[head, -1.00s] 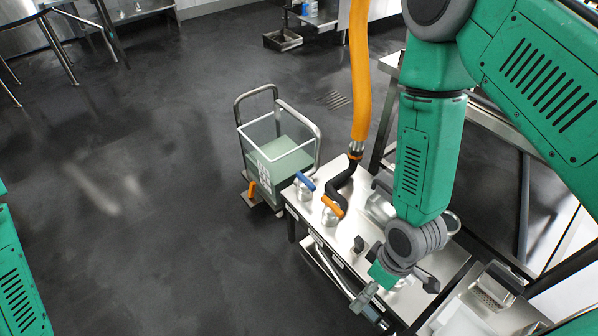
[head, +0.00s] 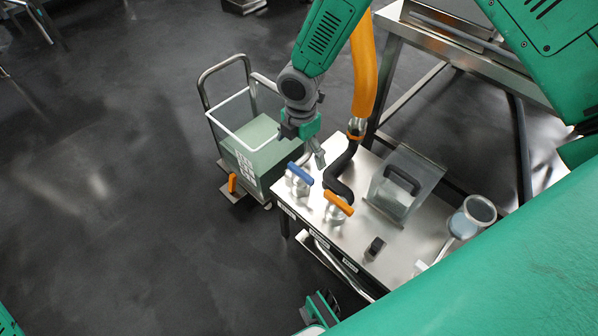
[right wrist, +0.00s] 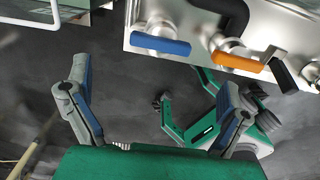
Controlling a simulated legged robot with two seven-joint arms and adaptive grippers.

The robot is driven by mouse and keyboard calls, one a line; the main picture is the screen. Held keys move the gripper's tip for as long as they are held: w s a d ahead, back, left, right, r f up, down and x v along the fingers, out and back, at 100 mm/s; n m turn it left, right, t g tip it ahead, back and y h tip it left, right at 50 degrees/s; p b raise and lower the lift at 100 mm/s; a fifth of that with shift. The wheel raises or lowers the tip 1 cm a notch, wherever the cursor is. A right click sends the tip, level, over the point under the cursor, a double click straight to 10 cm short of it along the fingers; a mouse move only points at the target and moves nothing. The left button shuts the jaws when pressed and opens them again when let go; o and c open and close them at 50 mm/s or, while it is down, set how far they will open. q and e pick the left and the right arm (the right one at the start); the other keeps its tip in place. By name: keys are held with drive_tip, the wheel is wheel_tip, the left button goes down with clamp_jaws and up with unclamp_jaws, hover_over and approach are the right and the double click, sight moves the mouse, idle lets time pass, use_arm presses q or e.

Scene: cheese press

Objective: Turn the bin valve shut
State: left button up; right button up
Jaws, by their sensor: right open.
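A clear bin (head: 262,130) of pale green liquid stands on a cart left of the steel table. An orange handle (head: 232,183) sits low at its near side. On the table are a blue valve handle (head: 300,174) and an orange valve handle (head: 339,203); I cannot tell which handle is the bin valve. The blue handle (right wrist: 160,44) and orange handle (right wrist: 238,61) show beyond my fingers in the right wrist view. My left gripper is out of view.
An orange hose (head: 364,65) drops to a black bent pipe (head: 342,170) beside the valves. A clear box with a black handle (head: 403,186), a small black knob (head: 375,246) and a cylinder (head: 472,216) stand on the steel table (head: 330,237).

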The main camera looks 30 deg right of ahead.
sight(300, 171)
wheel_tip(300, 171, down, 9)
drive_tip(key=b, duration=0.3)
drive_tip(key=shift+r, duration=0.2)
drive_tip(key=c, duration=1.2)
